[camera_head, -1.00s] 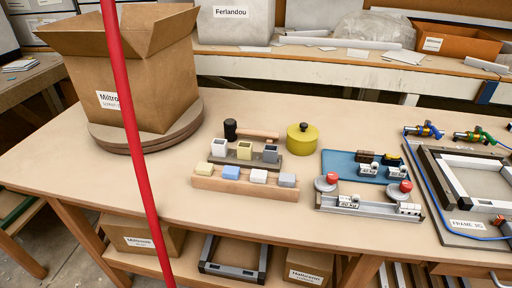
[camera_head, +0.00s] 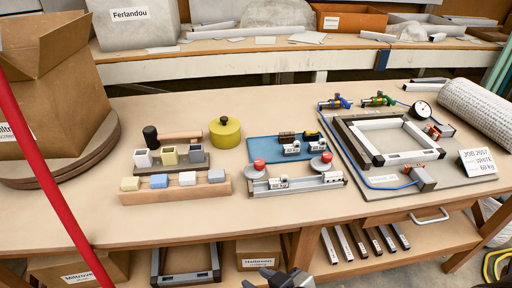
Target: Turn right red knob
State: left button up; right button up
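Two red knobs stand on round grey bases at the ends of a grey metal rail fixture (camera_head: 305,187). The right red knob (camera_head: 326,157) is at the right end, and the left red knob (camera_head: 259,164) is at the left end. White weight-like blocks labelled in kg sit near them. My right gripper (camera_head: 277,276) shows only partly, dark grey, at the bottom edge below the table front, well apart from both knobs. Its opening is not clear. My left gripper is out of view.
A blue tray (camera_head: 270,149) lies behind the rail. A yellow pot (camera_head: 225,132) and a wooden block rack (camera_head: 176,190) stand left. A frame fixture (camera_head: 350,150) with hoses lies right. A red pole (camera_head: 45,180) crosses the left foreground. The front table strip is mostly clear.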

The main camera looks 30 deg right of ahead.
aim_at(322, 164)
jog(key=u, duration=2.25)
jog(key=k, duration=1.55)
jog(key=z, duration=1.2)
